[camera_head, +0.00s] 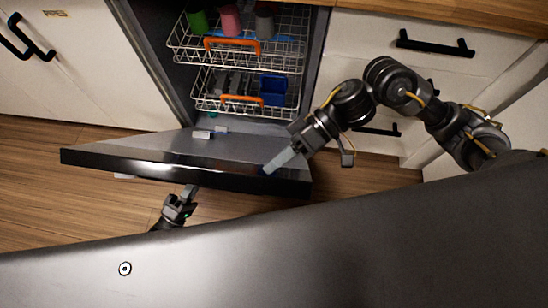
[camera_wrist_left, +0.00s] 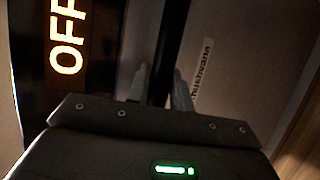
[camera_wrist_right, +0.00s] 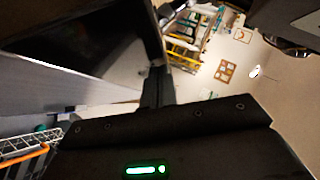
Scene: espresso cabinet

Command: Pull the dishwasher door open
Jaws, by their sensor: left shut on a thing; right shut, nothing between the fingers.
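The dishwasher door (camera_head: 165,152) is hinged down and open, close to level, with its dark front edge towards me. My left gripper (camera_head: 190,190) is under that front edge, partly hidden by it. In the left wrist view its fingers (camera_wrist_left: 157,88) are shut on a dark bar, the door handle (camera_wrist_left: 172,45), beside a lit "OFF" display (camera_wrist_left: 67,38). My right gripper (camera_head: 268,169) is shut and empty, its tips at the inner side of the door near its right front corner. I cannot tell whether they touch it. The right wrist view shows its closed fingers (camera_wrist_right: 157,88).
Inside the dishwasher, an upper rack (camera_head: 285,58) holds several cups and a lower rack (camera_head: 215,105) holds a blue item (camera_head: 273,88). White cabinets with black handles (camera_head: 435,44) flank it. Wooden floor (camera_head: 375,185) shows around the door.

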